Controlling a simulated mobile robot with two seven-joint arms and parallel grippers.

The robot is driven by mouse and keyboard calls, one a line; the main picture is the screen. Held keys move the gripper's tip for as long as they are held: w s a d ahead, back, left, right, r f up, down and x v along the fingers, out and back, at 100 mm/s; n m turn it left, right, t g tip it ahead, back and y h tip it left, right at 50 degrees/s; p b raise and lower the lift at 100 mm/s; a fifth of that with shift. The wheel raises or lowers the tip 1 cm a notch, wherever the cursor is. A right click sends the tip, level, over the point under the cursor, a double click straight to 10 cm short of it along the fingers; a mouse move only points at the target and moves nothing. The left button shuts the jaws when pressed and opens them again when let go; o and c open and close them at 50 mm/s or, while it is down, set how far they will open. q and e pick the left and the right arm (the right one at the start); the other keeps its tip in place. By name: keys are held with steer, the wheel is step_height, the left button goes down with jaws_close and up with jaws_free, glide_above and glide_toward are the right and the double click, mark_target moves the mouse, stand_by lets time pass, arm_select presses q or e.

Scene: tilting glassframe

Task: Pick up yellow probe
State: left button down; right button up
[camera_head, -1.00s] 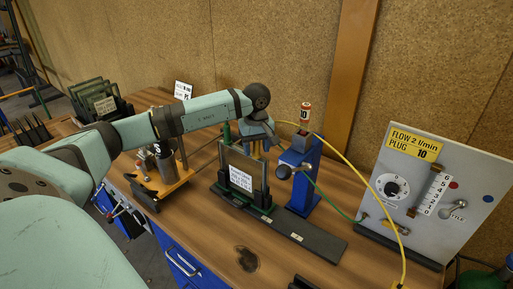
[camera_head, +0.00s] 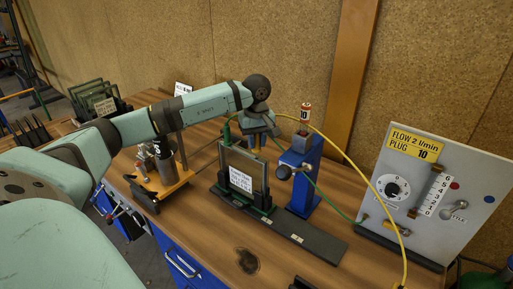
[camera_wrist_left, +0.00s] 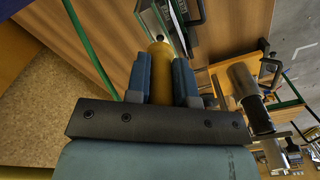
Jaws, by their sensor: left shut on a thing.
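The yellow probe (camera_wrist_left: 158,70) lies between the two blue fingers of my left gripper (camera_wrist_left: 161,80) in the left wrist view, and the fingers are shut on it. In the head view, my left gripper (camera_head: 257,134) points down just behind the framed glass plate (camera_head: 242,176) in its green holder. Only a small part of the probe shows below the fingers there. A yellow cable (camera_head: 345,158) arcs from near the gripper to the right. My right gripper is not in view.
A blue stand (camera_head: 303,180) with a labelled plug on top stands close to the right of my gripper. A control panel (camera_head: 432,190) is at the right. An orange-based stand (camera_head: 172,185) is at the left. The front bench is mostly clear.

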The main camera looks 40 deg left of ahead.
arm_select(q)
step_height(320, 180, up, 18)
steer(key=b, duration=0.1)
steer(key=shift+f, duration=0.25)
steer(key=shift+f, duration=0.1)
